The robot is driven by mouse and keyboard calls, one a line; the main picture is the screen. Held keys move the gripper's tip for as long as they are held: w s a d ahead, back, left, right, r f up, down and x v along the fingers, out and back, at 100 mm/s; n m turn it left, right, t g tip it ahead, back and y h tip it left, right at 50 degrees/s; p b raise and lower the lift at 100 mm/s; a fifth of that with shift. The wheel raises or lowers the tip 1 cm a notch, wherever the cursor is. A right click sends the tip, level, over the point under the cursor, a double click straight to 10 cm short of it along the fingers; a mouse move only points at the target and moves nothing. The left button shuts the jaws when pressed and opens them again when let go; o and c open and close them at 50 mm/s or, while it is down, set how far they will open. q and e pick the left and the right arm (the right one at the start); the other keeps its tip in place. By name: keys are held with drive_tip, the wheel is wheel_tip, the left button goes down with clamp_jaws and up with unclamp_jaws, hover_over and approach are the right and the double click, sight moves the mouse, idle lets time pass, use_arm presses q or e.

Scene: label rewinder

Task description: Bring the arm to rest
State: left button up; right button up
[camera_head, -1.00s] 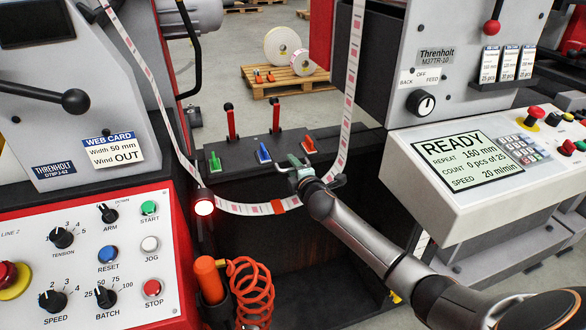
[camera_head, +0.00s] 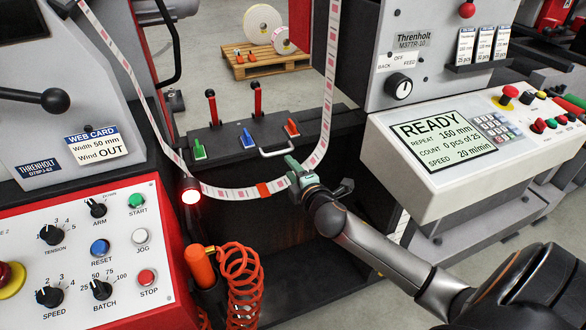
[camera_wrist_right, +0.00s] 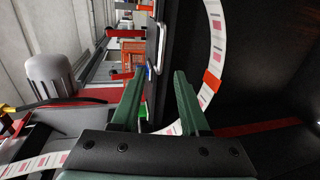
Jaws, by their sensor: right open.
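My right gripper (camera_head: 298,172) is open, with green fingers, in the middle of the head view. It is beside the hanging label web (camera_head: 240,193), near the metal handle (camera_head: 278,149) on the black lever box. I cannot tell whether it touches the web. In the right wrist view the green fingers (camera_wrist_right: 160,85) are apart with nothing gripped between them. The handle (camera_wrist_right: 159,45) shows beyond the fingertips, and the web (camera_wrist_right: 213,60) curves past the right finger. My right arm reaches in from the lower right. My left gripper is not in view.
A red lamp (camera_head: 191,193) glows at the left of the web. An orange coiled hose (camera_head: 240,280) hangs below. The READY panel (camera_head: 445,145) stands at right, the red control panel (camera_head: 80,250) at left.

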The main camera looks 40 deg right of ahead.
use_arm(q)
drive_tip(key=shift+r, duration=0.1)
use_arm(e)
drive_tip(key=shift+s+a+r, duration=0.1)
drive_tip(key=shift+s, duration=0.3)
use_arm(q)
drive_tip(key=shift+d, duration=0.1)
use_arm(e)
drive_tip(key=s+a+f+m+g+y, duration=0.3)
drive_tip(key=s+a+f+m, duration=0.3)
drive_tip(key=s+a+f, duration=0.45)
drive_tip(key=s+a+f+m+g+y, duration=0.35)
drive_tip(key=s+a+f+m, duration=0.35)
drive_tip(key=s+a, duration=0.5)
use_arm(q)
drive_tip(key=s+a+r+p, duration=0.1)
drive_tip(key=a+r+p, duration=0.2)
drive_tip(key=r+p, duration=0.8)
drive_tip(key=p, duration=0.4)
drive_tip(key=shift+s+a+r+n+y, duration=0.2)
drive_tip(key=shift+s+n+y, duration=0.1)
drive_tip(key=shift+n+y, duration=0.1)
use_arm(e)
drive_tip(key=s+d+r, duration=0.3)
drive_tip(key=r, duration=0.8)
drive_tip(key=shift+d+t, duration=0.15)
drive_tip(key=shift+t, duration=0.2)
